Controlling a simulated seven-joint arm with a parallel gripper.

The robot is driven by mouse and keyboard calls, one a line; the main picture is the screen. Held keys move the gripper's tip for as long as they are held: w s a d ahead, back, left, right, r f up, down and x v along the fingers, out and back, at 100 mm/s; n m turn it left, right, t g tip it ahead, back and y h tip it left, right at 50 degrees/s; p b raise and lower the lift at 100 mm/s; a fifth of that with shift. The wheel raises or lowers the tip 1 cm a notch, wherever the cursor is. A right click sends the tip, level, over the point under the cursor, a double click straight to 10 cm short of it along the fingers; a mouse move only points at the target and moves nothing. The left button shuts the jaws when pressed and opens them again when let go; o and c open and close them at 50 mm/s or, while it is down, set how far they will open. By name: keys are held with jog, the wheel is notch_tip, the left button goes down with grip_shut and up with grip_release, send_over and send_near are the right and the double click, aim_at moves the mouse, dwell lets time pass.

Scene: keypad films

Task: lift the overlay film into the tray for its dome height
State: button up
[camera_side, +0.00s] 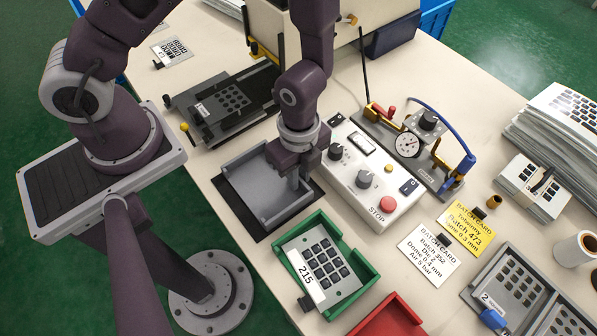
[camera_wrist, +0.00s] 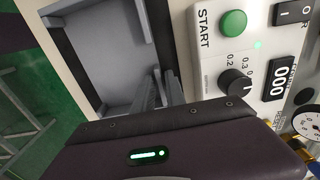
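A grey film with several dark keys (camera_side: 323,257) and a white strip marked 215 lies in the green tray (camera_side: 366,270), its label end reaching past the tray's open front. A small dark tab (camera_side: 306,303) sits at that end. An empty red tray (camera_side: 392,318) is partly cut off at the bottom edge. My gripper (camera_side: 294,184) points down over the right part of an empty grey tray (camera_side: 252,186), apart from the film. In the wrist view my fingers (camera_wrist: 162,90) are close together over the grey tray (camera_wrist: 97,50); any gap is unclear. I see nothing between them.
The control box (camera_side: 372,180) with a STOP button stands right of the grey tray. Behind it is a dial gauge fixture (camera_side: 407,146). A white batch card (camera_side: 429,254) reads Batch 352, Dome 0.4 mm; a yellow card (camera_side: 472,231) reads Batch 473, 0.3 mm.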

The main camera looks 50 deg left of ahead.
jog(key=shift+o, duration=0.8)
jog(key=a+r+n+t+y, duration=0.1)
jog(key=a+r+n, duration=0.3)
jog(key=r, duration=0.7)
jog(key=a+r+n+t+y, duration=0.1)
jog(key=a+r+n, duration=0.25)
jog(key=r, duration=0.75)
jog(key=s+a+r+n+t+h, duration=0.1)
jog(key=s+a+r+n+t, duration=0.2)
jog(key=s+r+n, duration=0.5)
jog(key=shift+s+a+r+n+h, duration=0.2)
jog(key=shift+a+r+n+h, duration=0.25)
jog(key=shift+r+n, duration=0.4)
jog(key=shift+o, duration=0.4)
jog(key=shift+s+d+n+t, duration=0.1)
jog(key=shift+s+n+t, duration=0.25)
jog(key=shift+n, duration=0.15)
